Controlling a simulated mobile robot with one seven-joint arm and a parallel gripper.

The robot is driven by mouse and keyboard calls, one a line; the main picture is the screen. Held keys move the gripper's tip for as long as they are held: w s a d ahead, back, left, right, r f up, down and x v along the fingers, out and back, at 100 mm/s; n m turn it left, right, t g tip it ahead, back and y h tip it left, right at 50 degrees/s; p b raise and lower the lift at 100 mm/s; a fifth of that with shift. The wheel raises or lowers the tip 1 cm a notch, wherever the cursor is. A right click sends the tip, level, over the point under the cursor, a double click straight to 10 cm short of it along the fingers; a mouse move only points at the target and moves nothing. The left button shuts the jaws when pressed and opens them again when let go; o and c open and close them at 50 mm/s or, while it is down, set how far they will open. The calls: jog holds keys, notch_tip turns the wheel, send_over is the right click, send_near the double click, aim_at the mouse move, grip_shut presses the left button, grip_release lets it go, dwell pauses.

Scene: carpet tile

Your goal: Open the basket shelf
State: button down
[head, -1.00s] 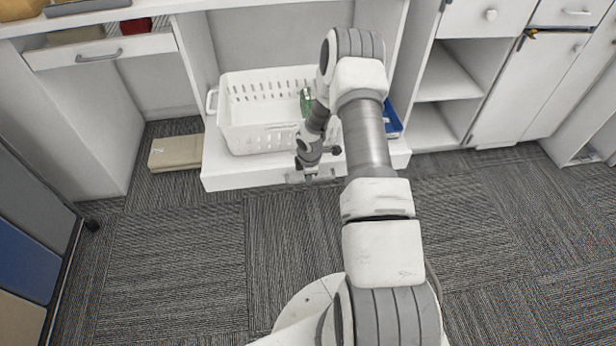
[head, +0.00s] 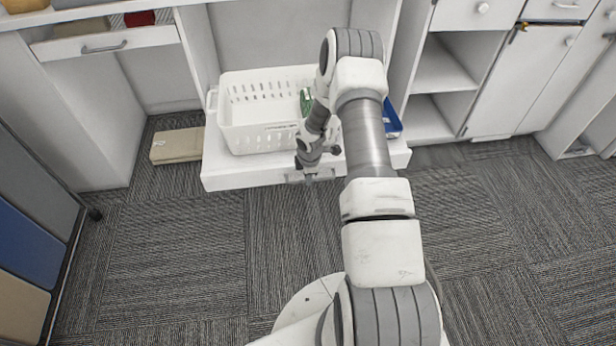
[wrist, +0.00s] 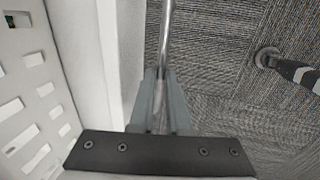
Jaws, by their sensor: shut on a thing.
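The basket shelf (head: 240,178) is a white pull-out board with a front panel, low between the cabinet sides. A white slotted basket (head: 258,138) stands on it, and its slotted wall (wrist: 35,90) fills the left of the wrist view. My gripper (head: 310,178) is at the shelf's front, low and right of the basket. In the wrist view, the two grey fingers (wrist: 160,80) are shut on a thin metal bar handle (wrist: 167,35) that runs along the shelf front. In the head view my arm hides part of the basket and shelf.
A blue item (head: 391,122) and a green item (head: 306,100) show by the basket. A tan box (head: 178,146) lies on the carpet left of the shelf. A wheeled drawer unit (head: 38,220) stands at the left edge. The carpet in front is clear.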

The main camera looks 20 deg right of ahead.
jog(key=c, duration=0.9)
grip_release()
jog(key=s+r+p, duration=0.1)
jog(key=r+p, duration=0.1)
jog(key=r, duration=0.3)
jog(key=s+r+p, duration=0.1)
jog(key=r, duration=0.5)
jog(key=s+a+r+p, duration=0.1)
jog(key=r+p, duration=0.1)
jog(key=r, duration=0.4)
jog(key=shift+p, duration=0.35)
